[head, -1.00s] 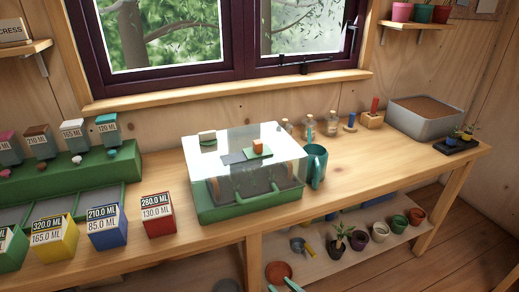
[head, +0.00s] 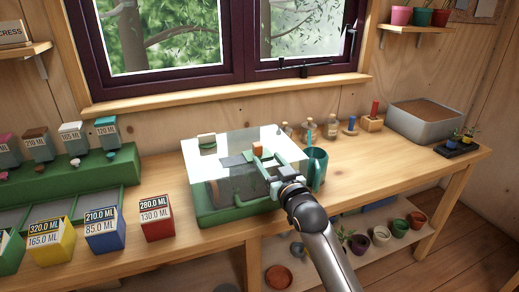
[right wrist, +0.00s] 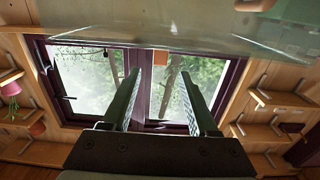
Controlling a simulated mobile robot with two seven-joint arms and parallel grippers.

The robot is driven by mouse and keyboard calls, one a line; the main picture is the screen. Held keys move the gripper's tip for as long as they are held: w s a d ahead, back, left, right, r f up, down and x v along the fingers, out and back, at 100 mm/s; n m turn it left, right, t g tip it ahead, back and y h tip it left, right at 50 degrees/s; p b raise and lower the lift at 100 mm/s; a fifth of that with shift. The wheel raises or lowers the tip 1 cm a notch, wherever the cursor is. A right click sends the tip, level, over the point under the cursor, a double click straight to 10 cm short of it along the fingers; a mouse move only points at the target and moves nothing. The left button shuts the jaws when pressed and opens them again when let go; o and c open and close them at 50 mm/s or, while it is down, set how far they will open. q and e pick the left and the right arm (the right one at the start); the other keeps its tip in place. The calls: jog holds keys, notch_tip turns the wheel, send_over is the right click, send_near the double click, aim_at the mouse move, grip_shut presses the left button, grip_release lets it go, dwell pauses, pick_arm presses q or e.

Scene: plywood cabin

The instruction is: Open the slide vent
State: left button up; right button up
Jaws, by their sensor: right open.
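The slide vent sits on top of a clear lid (head: 215,172) over a green propagator tray (head: 207,217) on the bench. Its small orange-brown knob (head: 258,147) stands at the back of the green slide, beside a dark grey patch (head: 233,160) on the lid. My right gripper (head: 268,152) reaches in from the front right, its green fingers open and hiding much of the slide. I cannot tell whether anything touches. My left gripper is not in view.
A teal watering can (head: 317,166) stands close to the right of the lid. Small bottles (head: 310,130) stand behind it. A red box (head: 156,218) and other seed boxes are at the left.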

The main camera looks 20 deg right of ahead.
aim_at(259, 149)
jog(key=shift+w+a, duration=0.15)
jog(key=shift+w, duration=3.35)
grip_shut()
